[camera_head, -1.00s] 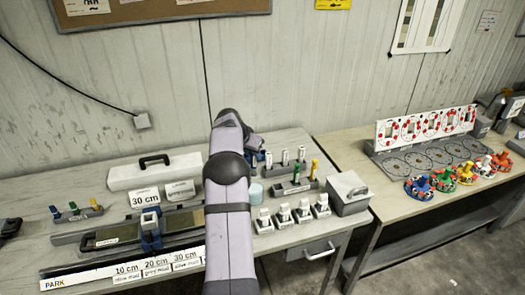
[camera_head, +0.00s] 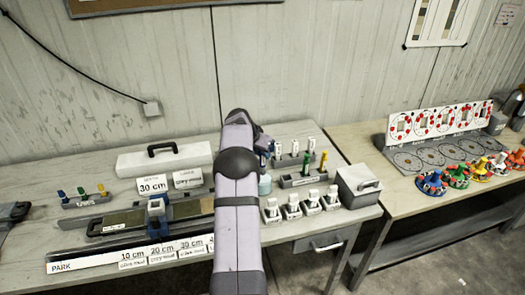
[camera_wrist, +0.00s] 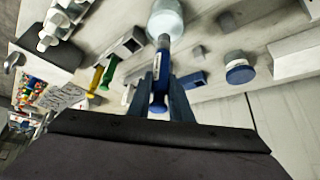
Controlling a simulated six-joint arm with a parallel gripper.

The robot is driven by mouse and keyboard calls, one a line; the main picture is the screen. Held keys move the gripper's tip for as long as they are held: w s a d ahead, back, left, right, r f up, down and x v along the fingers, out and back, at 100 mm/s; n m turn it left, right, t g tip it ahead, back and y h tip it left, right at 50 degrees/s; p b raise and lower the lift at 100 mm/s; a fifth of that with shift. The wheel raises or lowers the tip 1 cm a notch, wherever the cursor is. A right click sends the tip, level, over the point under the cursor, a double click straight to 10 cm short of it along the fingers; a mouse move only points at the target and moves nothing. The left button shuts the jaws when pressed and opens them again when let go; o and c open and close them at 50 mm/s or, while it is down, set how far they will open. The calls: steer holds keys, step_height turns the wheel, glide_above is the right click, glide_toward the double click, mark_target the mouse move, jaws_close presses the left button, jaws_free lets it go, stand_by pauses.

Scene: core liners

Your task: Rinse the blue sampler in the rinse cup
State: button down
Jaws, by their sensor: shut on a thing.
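My gripper (camera_wrist: 166,92) is shut on the blue sampler (camera_wrist: 160,83), with its dark blue fingers on either side of the handle. The sampler's far end points at the rinse cup (camera_wrist: 166,18), a pale bluish cup, and overlaps it in the wrist view. I cannot tell whether the tip is inside the cup. In the head view my gripper (camera_head: 263,147) is partly hidden by my arm, just above and behind the cup (camera_head: 264,185), which is also half hidden.
A grey rack (camera_head: 303,180) with green and yellow samplers stands right of the cup, with white-topped holders (camera_head: 293,206) in front. A grey box (camera_head: 358,186) is further right. A blue-and-grey round jar (camera_wrist: 239,69) sits near the cup in the wrist view.

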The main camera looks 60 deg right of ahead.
mark_target(262, 167)
steer(key=shift+f+b, duration=2.4)
steer(key=shift+f, duration=0.75)
steer(key=shift+f, duration=0.2)
steer(key=shift+f+b, duration=0.55)
steer(key=shift+b, duration=0.15)
steer(key=shift+r, duration=0.25)
steer(key=shift+r+p, duration=0.35)
steer(key=shift+r, duration=0.15)
steer(key=shift+f, duration=0.2)
steer(key=shift+f+b, duration=0.55)
steer(key=shift+b, duration=0.15)
steer(key=shift+r, duration=0.25)
